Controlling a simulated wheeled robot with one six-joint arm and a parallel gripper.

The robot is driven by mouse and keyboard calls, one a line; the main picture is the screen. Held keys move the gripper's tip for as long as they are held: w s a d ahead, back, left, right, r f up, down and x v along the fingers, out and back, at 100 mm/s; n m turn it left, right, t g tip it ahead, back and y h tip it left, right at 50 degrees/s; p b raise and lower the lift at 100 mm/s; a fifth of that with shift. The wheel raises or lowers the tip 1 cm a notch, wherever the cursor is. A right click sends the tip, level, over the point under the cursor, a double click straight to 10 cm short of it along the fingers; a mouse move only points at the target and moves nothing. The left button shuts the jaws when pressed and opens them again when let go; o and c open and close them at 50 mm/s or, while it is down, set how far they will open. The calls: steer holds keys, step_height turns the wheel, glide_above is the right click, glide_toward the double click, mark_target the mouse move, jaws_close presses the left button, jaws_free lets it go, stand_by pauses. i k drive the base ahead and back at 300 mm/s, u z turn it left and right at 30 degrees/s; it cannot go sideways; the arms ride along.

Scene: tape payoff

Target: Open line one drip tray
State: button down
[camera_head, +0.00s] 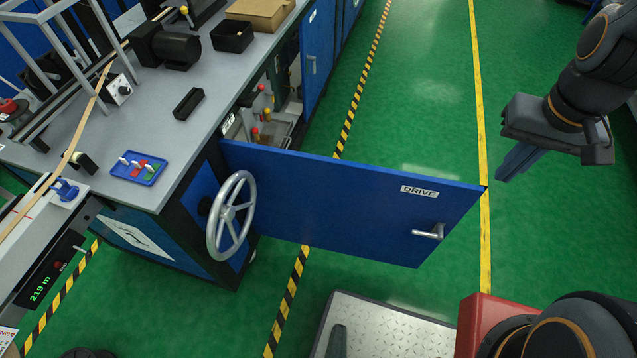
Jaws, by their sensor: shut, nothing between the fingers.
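My gripper (513,165) hangs at the upper right over the green floor, with dark blue fingers pointing down. It is shut and empty, to the right of the open door and touching nothing. I cannot pick out a part clearly marked as the line one drip tray. A blue cabinet door (340,196) labelled DRIVE stands swung out, with a silver lever handle (429,232) near its free edge. Behind it, the cabinet interior shows a grey tray-like surface (276,134) with red and yellow capped parts. The door hides the lower part of the interior.
A grey handwheel (231,216) sticks out from the bench front. A blue tray (139,167) with small tools and a black box (188,103) lie on the bench top. A second blue door (317,56) stands further back. Green floor is clear between the door and the yellow line.

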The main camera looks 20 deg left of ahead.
mark_target(275, 133)
steer(key=u, duration=0.7)
steer(key=k, duration=0.75)
steer(key=z, duration=0.8)
steer(key=k, duration=0.45)
steer(key=z, duration=0.8)
steer(key=i, duration=1.85)
steer(key=u, duration=0.25)
steer(key=i, duration=1.75)
steer(key=u, duration=1.15)
steer(key=i, duration=0.85)
steer(key=u, duration=1.7)
steer(key=i, duration=0.6)
steer(key=u, duration=0.35)
